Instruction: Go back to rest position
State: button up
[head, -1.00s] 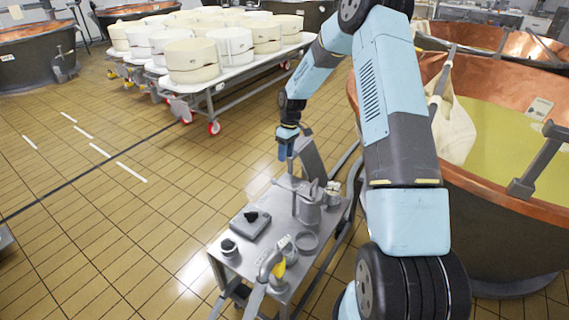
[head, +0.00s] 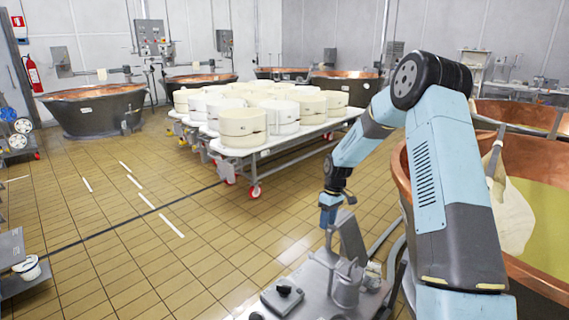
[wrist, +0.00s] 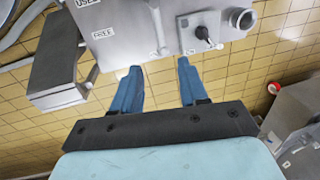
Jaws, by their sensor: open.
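My gripper (head: 330,212) hangs at the end of my arm, above the far side of a metal cart (head: 325,277) in the head view. In the wrist view my gripper (wrist: 160,85) shows two blue fingers spread apart with nothing between them. Beyond the fingertips lies the cart top (wrist: 115,25), with labels reading "USED" and "FREE". A flat grey box with a black knob (wrist: 203,30) sits on the cart; it also shows in the head view (head: 283,295). A metal jug (head: 347,285) stands on the cart close to my gripper.
A copper vat (head: 405,185) with yellow liquid and a white cloth (head: 512,210) stands at the right. A wheeled table (head: 270,148) with white cheese moulds stands behind. More vats (head: 95,108) line the back. The tiled floor (head: 130,255) at left is clear.

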jog(key=s+d+r+m+t+h, duration=0.1)
jog(key=s+r, duration=0.5)
jog(key=r, duration=0.3)
jog(key=s+d+r+m+t, duration=0.1)
jog(key=s+r+m, duration=0.1)
jog(key=s+r, duration=0.5)
jog(key=s+d+r+m+t+h, duration=0.1)
jog(key=s+r, duration=0.3)
jog(key=r, duration=0.7)
jog(key=s+r+m+t, duration=0.2)
jog(key=s+r, duration=0.1)
jog(key=s, duration=0.9)
jog(key=s+d+r+m+t, duration=0.1)
jog(key=s+r+m+t, duration=0.1)
jog(key=s, duration=1)
notch_tip(320, 180, up, 2)
jog(key=shift+d+r+m+y, duration=0.2)
jog(key=shift+r+m+y, duration=0.1)
jog(key=shift+m, duration=0.2)
